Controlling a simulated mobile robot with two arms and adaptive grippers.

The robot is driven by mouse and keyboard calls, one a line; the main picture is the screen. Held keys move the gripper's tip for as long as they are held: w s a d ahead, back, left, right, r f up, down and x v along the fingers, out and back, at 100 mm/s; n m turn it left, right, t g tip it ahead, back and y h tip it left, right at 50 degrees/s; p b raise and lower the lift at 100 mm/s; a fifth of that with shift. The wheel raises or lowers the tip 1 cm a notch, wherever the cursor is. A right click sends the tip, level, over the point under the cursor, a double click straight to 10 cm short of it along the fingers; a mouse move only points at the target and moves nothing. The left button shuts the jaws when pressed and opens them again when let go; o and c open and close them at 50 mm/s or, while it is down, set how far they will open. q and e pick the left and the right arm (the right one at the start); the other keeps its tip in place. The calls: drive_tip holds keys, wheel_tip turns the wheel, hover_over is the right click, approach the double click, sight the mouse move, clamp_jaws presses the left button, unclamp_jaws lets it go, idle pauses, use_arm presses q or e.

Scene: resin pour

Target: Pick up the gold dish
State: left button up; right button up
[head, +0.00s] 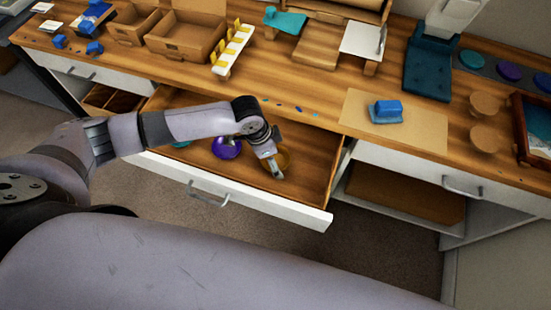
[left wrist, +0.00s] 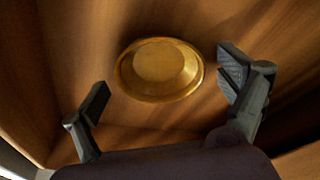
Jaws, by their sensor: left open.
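The gold dish (left wrist: 159,69) lies in the open wooden drawer (head: 300,190). In the left wrist view it is round and shallow, just beyond and between my open fingertips. In the head view only part of the gold dish (head: 284,157) shows behind my gripper. My left gripper (left wrist: 166,88) is open and empty, with one finger to each side of the dish, and no contact is visible. In the head view my left gripper (head: 275,168) reaches down into the drawer. My right gripper is not in view.
A purple dish (head: 226,148) and a partly hidden teal dish (head: 181,143) lie in the same drawer, left of the gold one. The white drawer front (head: 240,195) and side walls bound the space. A blue block (head: 388,110) sits on the worktop above.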

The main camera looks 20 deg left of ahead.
use_arm(q)
drive_tip(key=shift+c, duration=0.4)
drive_tip(key=c, duration=1.2)
drive_tip(key=shift+r, duration=0.1)
